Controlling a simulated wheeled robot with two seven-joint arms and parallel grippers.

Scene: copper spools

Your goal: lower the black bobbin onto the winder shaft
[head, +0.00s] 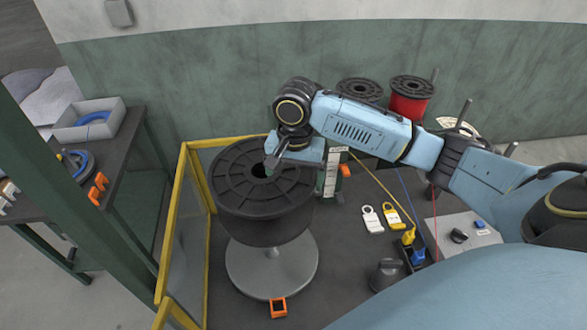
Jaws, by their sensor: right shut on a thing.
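The black bobbin (232,184) is upright over the round grey winder base (292,276). A grey pedestal shows between the bobbin's lower side and the base disc. The winder shaft itself is hidden by the bobbin, so I cannot tell how far the bobbin is down on it. My right gripper (271,168) comes in from the right and is shut on the bobbin at its top, by the centre hole. My left gripper is not in view.
A yellow-framed guard (180,195) stands close on the bobbin's left. Orange clip (277,307) lies at the disc's front edge. White (372,219) and yellow (391,215) padlock-like tags, a grey control box (462,238) and red spool (410,100) are right.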

